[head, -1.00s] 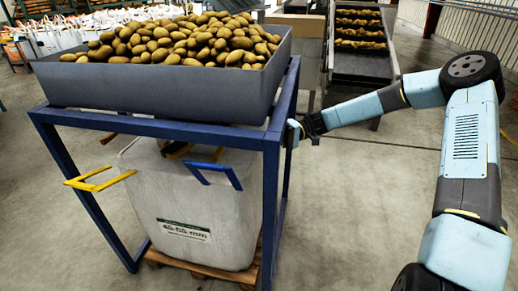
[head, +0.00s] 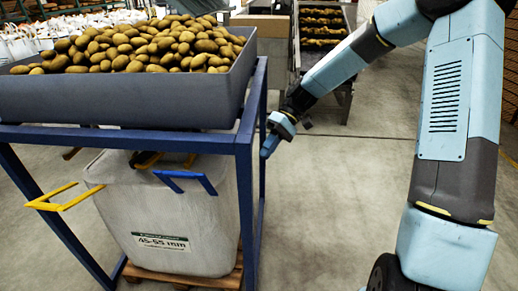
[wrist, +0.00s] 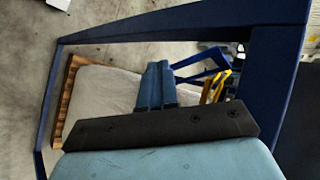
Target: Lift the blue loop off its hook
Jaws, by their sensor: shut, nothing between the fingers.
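The blue loop (head: 186,182) stands out from the upper front of the white bag (head: 165,225), below the potato hopper. I cannot make out its hook. Whether the far end of the loop is caught on anything is hidden.
The blue frame (head: 247,200) has a post and top beam between my gripper and the loop. Above it is a grey hopper (head: 120,103) full of potatoes. A yellow loop (head: 62,197) juts out at the bag's left. The floor right of the frame is clear.

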